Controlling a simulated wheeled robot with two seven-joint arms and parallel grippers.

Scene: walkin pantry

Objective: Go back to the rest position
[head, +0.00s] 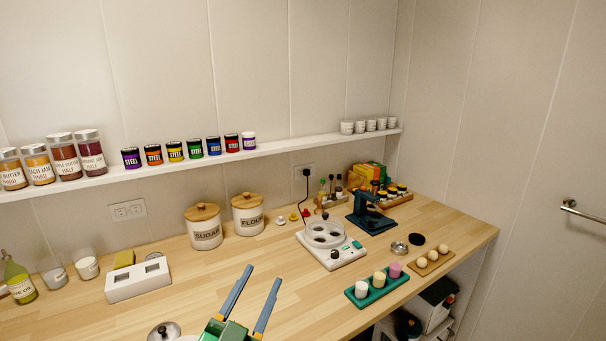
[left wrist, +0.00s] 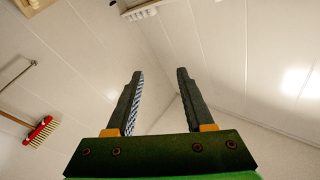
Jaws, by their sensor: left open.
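My left gripper (head: 252,302) shows at the bottom middle of the head view, over the front part of the wooden counter (head: 215,285). Its two fingers are spread apart with nothing between them. In the left wrist view the open fingers (left wrist: 157,100) point at bare pale wall panels. My right gripper is in neither view.
A metal-lidded pot (head: 164,331) is left of my gripper. A white two-slot box (head: 137,281), the sugar canister (head: 204,227), a white egg-cooker-like appliance (head: 331,247) and a green tray (head: 377,291) stand around it. A shelf (head: 290,144) runs above. A red brush (left wrist: 39,131) shows in the wrist view.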

